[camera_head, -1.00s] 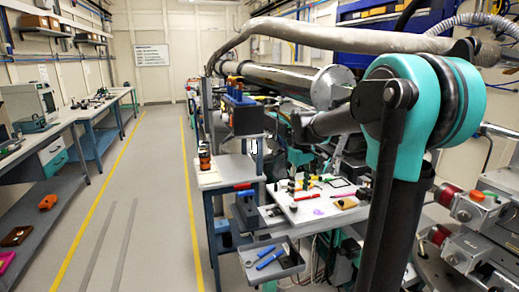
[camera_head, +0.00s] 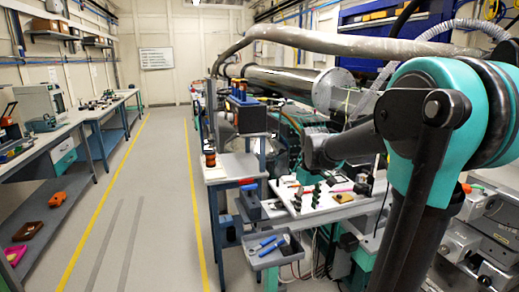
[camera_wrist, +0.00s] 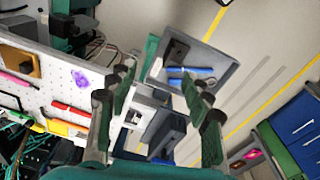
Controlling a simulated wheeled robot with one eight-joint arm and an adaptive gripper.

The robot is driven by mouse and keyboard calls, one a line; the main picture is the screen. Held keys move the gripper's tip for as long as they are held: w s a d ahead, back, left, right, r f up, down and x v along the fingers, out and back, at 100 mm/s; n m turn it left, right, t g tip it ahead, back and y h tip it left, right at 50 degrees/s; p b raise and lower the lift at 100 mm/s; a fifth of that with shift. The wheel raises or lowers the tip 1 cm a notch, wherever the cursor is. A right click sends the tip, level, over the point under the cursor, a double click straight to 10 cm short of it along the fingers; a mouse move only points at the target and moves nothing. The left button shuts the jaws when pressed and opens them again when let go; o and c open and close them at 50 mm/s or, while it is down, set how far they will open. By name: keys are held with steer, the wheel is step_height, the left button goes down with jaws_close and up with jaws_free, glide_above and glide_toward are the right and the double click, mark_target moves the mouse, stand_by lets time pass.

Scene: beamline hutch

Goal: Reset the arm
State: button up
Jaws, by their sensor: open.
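My arm (camera_head: 425,120), with its teal and black joints, fills the right side of the head view. It reaches left over a white perforated board (camera_head: 340,207) on the bench. In the wrist view my gripper (camera_wrist: 158,98) has its two green-padded fingers spread wide apart with nothing between them. Below the gap lie a grey tray (camera_wrist: 218,80) with blue-handled tools (camera_wrist: 190,74) and part of a blue-grey stand. The white board (camera_wrist: 50,85) lies left of the fingers in the wrist view.
The tray (camera_head: 263,262) juts out from the bench beside the aisle. A metal beam pipe (camera_head: 285,82) and a thick hose run above the bench. A workbench (camera_head: 45,140) lines the left. The aisle floor (camera_head: 160,190) between yellow lines is clear.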

steer(key=s+d+f+m+t, duration=0.2)
steer(key=s+f+m, duration=0.3)
steer(key=s+f, duration=0.8)
steer(key=s+t, duration=0.1)
steer(key=s, duration=0.3)
steer(key=shift+s+d+f+m, duration=0.25)
steer(key=shift+s+d+m, duration=0.05)
steer(key=shift+d+m, duration=0.1)
